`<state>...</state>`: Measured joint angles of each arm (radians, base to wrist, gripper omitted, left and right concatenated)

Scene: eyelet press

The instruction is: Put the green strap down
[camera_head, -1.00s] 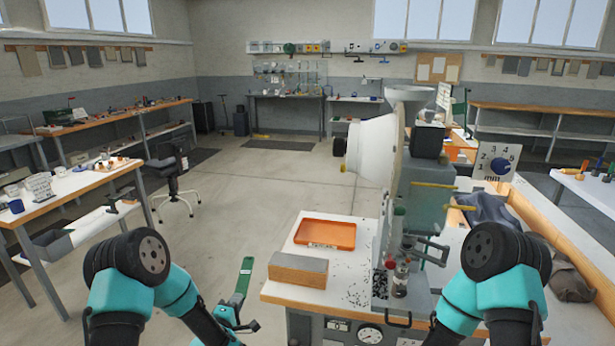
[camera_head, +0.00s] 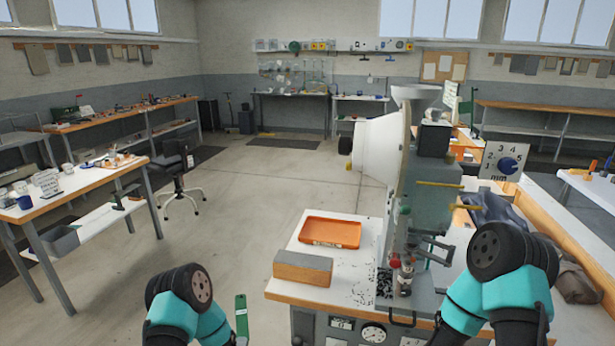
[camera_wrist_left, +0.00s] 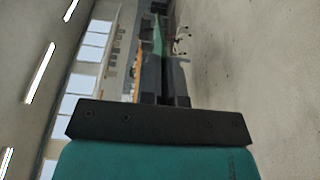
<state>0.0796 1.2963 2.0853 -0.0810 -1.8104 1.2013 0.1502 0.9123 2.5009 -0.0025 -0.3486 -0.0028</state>
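The green strap (camera_head: 241,318) shows upright at the bottom of the head view, left of the press bench and with floor behind it. Its lower part is cut off by the frame edge. In the left wrist view the green strap (camera_wrist_left: 159,36) runs out beyond the fingertips. My left gripper (camera_wrist_left: 166,62) has its dark fingers close together on the strap, held off any surface. In the head view, my left arm hides or the frame cuts off most of this gripper. My right arm shows at the right, but its gripper is out of frame.
The press bench (camera_head: 345,274) carries an orange tray (camera_head: 331,233), a grey-topped wooden block (camera_head: 302,268), scattered dark bits and the tall press (camera_head: 427,200). A bare strip of bench lies around the tray and block. A stool (camera_head: 178,177) stands on open floor at the left.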

